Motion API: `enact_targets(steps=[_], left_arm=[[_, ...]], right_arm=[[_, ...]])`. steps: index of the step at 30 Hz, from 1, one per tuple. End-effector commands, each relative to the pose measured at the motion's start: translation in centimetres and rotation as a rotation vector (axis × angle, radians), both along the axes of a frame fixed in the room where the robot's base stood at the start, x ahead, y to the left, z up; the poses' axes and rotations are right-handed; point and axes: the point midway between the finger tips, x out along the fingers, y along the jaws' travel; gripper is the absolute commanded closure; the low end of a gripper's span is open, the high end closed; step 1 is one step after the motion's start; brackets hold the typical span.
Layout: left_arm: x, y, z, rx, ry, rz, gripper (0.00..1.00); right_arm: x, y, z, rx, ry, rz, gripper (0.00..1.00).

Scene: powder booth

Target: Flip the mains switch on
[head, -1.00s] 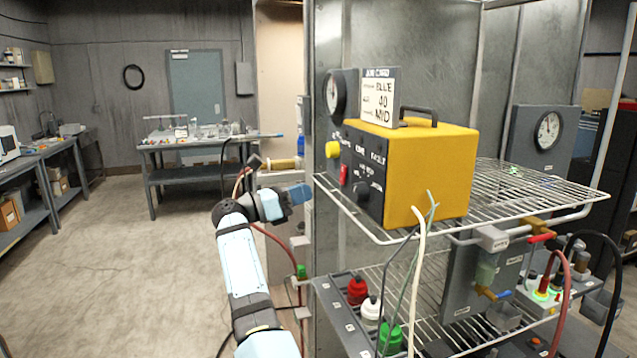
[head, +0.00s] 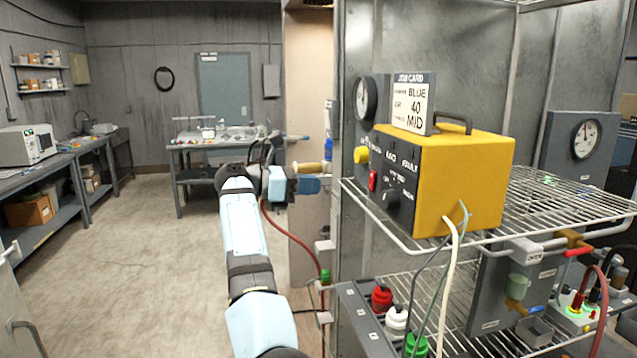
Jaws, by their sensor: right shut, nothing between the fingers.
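A yellow control box (head: 462,185) with a dark front panel stands on the upper wire shelf. A red rocker switch (head: 373,181), likely the mains switch, sits low on the panel's left side, below a yellow knob (head: 361,155). Its label and its position, on or off, are too small to tell. My right gripper (head: 314,185) is shut and empty, with blue fingers pointing right. In the picture it is left of the panel, at about the red switch's height, and apart from it. My left gripper is not in view.
A job card (head: 413,103) reading BLUE, 40, MID stands on the box. White and green cables hang before the box's side. Red, white and green caps (head: 397,320) sit below the upper shelf (head: 575,205). Open floor lies left; a bench (head: 190,147) stands behind.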

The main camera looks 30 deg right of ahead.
Motion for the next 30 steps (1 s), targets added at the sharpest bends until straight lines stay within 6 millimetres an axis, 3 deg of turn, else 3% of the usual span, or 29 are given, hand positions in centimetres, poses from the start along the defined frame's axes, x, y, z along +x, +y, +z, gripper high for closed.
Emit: enact_targets(steps=[9, 15, 21, 30], left_arm=[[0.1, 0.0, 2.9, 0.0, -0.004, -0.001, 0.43], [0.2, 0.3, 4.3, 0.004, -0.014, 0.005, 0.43], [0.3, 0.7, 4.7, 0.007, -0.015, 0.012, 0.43], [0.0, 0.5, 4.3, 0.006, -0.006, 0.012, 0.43]], right_arm=[[-1.7, -6.7, -0.5, 0.0, 0.001, -0.003, 1.0], [-2.4, -9.7, -0.9, 0.001, 0.002, -0.002, 1.0], [-2.7, -11.0, -1.3, -0.001, 0.001, 0.0, 1.0], [-2.7, -11.1, -1.4, 0.0, 0.0, 0.0, 1.0]])
